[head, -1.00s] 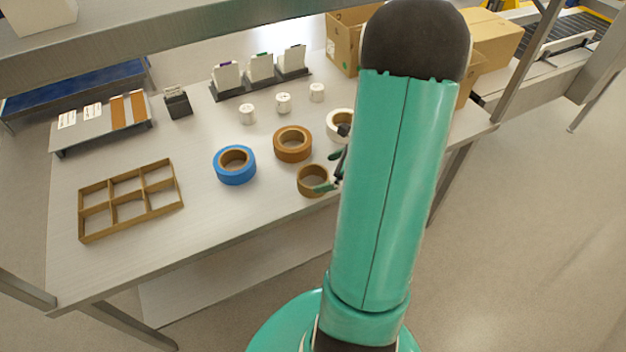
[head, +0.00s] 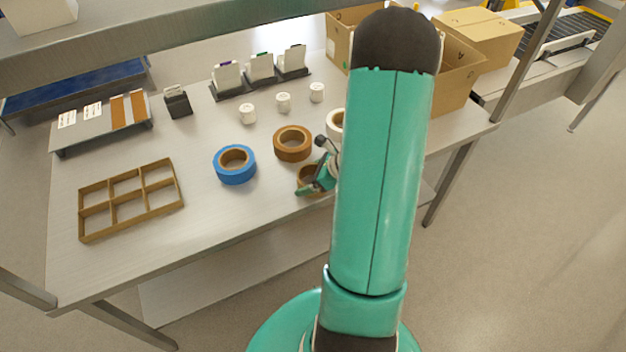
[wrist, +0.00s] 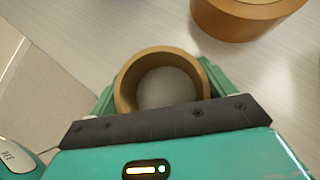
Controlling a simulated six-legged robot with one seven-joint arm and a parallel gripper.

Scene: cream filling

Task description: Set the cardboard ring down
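The small brown cardboard ring (head: 305,177) rests at table height near the front edge, partly hidden by my gripper (head: 318,180). In the wrist view the ring (wrist: 124,92) lies between the two green fingers of my gripper (wrist: 162,88), its round opening facing the camera. The fingers are far apart, one along each outer side of the ring, very close to it or touching. I cannot tell whether they press on it.
A larger brown tape roll (head: 293,143) is just behind, also in the wrist view (wrist: 245,18). A blue roll (head: 235,164) lies left, a white roll (head: 336,123) behind my arm. A divided cardboard tray (head: 131,200) is at front left. The table (head: 215,210) between is clear.

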